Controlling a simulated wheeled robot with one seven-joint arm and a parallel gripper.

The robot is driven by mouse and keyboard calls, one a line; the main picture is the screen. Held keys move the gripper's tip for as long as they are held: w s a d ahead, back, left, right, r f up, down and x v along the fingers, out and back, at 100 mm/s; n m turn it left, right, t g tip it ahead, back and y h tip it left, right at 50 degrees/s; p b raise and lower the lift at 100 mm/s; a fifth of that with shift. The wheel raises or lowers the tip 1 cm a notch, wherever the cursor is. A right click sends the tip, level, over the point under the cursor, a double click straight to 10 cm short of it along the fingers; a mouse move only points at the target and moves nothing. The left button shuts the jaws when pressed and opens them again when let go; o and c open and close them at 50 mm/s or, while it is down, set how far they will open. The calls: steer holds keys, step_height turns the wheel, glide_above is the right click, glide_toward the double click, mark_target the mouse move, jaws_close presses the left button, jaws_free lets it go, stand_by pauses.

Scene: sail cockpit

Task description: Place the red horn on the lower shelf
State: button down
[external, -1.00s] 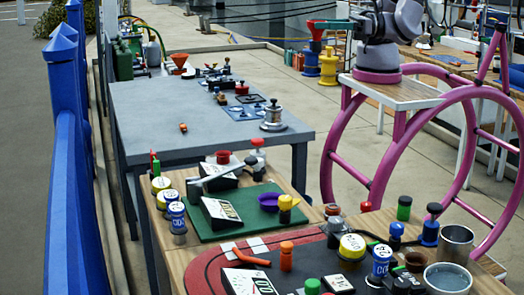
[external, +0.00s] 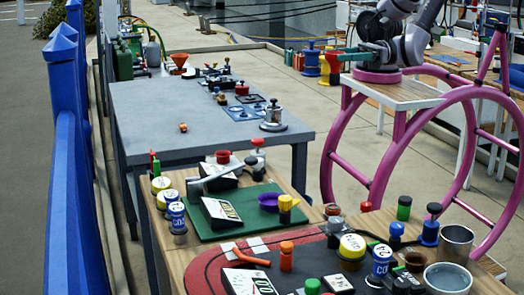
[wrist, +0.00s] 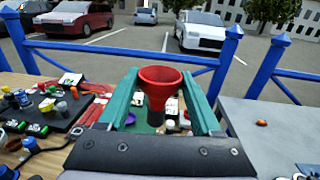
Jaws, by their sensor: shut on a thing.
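The red horn (wrist: 158,90) is a flared, funnel-like piece with its wide mouth up, seen close in the wrist view. My gripper (wrist: 159,78) is shut on it, with one teal finger on each side. In the external view my gripper (external: 347,54) is at the upper right, above the pink-rimmed stand and pointing left. I cannot tell which surface is the lower shelf.
A nearer wooden table holds several jars and a green mat (external: 205,228). Large pink wheels (external: 335,160) stand at the right. A blue fence (external: 66,190) runs along the left.

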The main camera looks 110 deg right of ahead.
step_height(320, 180, down, 44)
steer(key=shift+r, duration=0.1)
steer(key=shift+c, duration=0.3)
jaws_free()
steer(key=s+d, duration=0.1)
steer(key=s, duration=1.1)
